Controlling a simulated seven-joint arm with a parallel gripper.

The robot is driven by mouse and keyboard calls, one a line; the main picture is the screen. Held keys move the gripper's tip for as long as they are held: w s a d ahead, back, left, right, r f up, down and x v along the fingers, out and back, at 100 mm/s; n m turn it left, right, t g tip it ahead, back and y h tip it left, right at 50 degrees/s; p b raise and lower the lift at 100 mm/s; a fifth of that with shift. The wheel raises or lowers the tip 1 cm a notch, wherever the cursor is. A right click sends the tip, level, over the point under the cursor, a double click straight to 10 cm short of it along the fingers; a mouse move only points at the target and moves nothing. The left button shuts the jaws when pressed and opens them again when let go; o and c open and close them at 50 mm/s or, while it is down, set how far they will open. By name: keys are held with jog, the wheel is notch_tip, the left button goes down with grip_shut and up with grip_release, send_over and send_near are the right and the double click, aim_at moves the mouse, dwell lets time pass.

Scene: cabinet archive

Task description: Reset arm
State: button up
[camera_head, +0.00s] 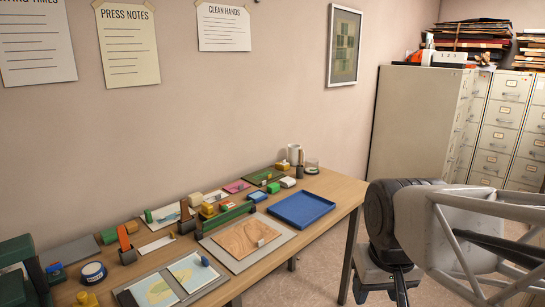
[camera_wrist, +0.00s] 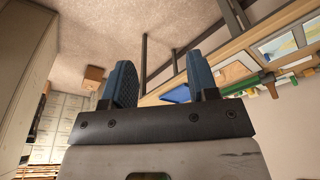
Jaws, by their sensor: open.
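My gripper (camera_wrist: 161,72) shows in the wrist view with its two blue fingers apart and nothing between them. It is away from the table, with floor and the table's legs seen beyond the fingers. In the head view, a grey and dark part that looks like my arm fills the lower right, right of the table. The gripper's fingers cannot be made out there.
A wooden table (camera_head: 345,189) along the wall holds a blue tray (camera_head: 301,209), a board with a wood panel (camera_head: 244,238), a mug (camera_head: 294,154) and several small blocks. Filing cabinets (camera_head: 416,122) stand at the back right. A cardboard box (camera_wrist: 93,74) shows in the wrist view.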

jog(key=shift+m, duration=0.3)
jog(key=s+f, duration=0.2)
jog(key=s, duration=0.2)
jog(key=shift+s+d+f, duration=0.25)
jog(key=shift+d+f, duration=0.15)
